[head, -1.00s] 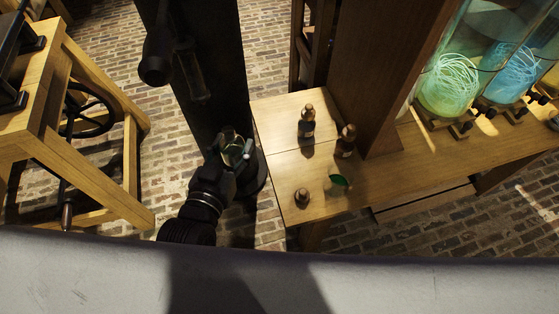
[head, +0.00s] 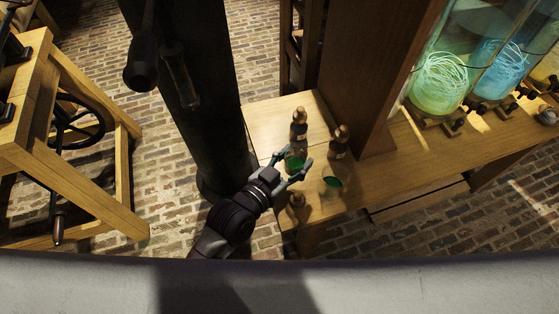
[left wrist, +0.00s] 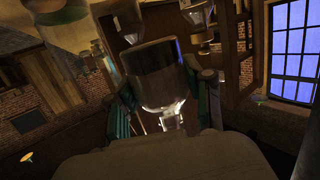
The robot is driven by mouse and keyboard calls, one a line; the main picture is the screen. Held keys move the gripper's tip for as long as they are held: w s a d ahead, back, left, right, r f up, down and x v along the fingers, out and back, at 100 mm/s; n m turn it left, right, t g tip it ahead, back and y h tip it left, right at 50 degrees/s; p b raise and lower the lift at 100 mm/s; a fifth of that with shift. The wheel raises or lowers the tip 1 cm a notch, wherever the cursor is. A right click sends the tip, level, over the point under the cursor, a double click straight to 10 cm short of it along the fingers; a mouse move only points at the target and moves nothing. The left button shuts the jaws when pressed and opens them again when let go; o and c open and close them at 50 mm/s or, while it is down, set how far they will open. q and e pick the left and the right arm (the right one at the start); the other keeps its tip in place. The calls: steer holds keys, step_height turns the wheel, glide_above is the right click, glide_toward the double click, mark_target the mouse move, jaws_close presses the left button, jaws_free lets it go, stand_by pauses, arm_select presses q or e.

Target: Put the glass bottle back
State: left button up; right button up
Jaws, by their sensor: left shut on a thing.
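The glass bottle (left wrist: 155,75) shows large in the left wrist view, clear and tilted, between the teal fingers of my left gripper (left wrist: 165,105). In the head view my left gripper (head: 290,164) is shut on it over the left end of the wooden table (head: 270,122). Green shows between the fingers there. The bottle's base is partly hidden, so I cannot tell whether it touches the table. My right gripper is not in view.
Dark stoppered bottles stand behind (head: 299,128) and to the right (head: 338,142) of my gripper. A brown stopper (head: 297,201) and a small green thing (head: 333,182) are nearer. A wooden post (head: 360,80) and glowing jars (head: 440,82) stand beyond.

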mark_target(280, 169)
arm_select(q)
steer(key=w+a+f, duration=0.1)
steer(key=w, duration=0.1)
steer(key=w+a+f, duration=0.2)
steer(key=shift+a, duration=0.15)
steer(key=shift+f+b, duration=0.55)
steer(key=shift+f, duration=1.45)
steer(key=shift+f, duration=0.15)
steer(key=o, duration=1.2)
